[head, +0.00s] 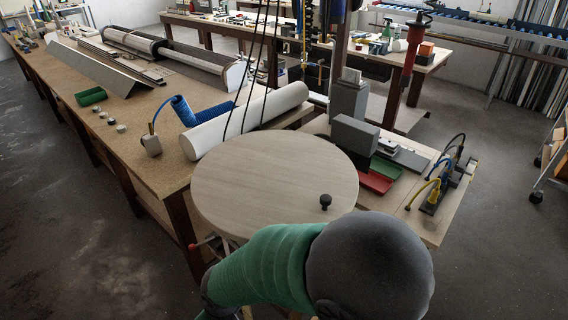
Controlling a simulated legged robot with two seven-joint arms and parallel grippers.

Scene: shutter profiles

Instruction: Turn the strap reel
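The strap reel shows as a large, round, pale wooden disc (265,185) in the middle of the head view, lying roughly level beside the long workbench. A small black knob (325,201) stands upright on it near its right front edge. Neither of my grippers shows, and nothing is seen touching the knob.
A long workbench (150,190) at left carries a white roll (245,120), a blue coiled hose (183,110) and a green tray (90,97). A smaller table at right holds a grey block (355,137), red tray (375,182) and cables.

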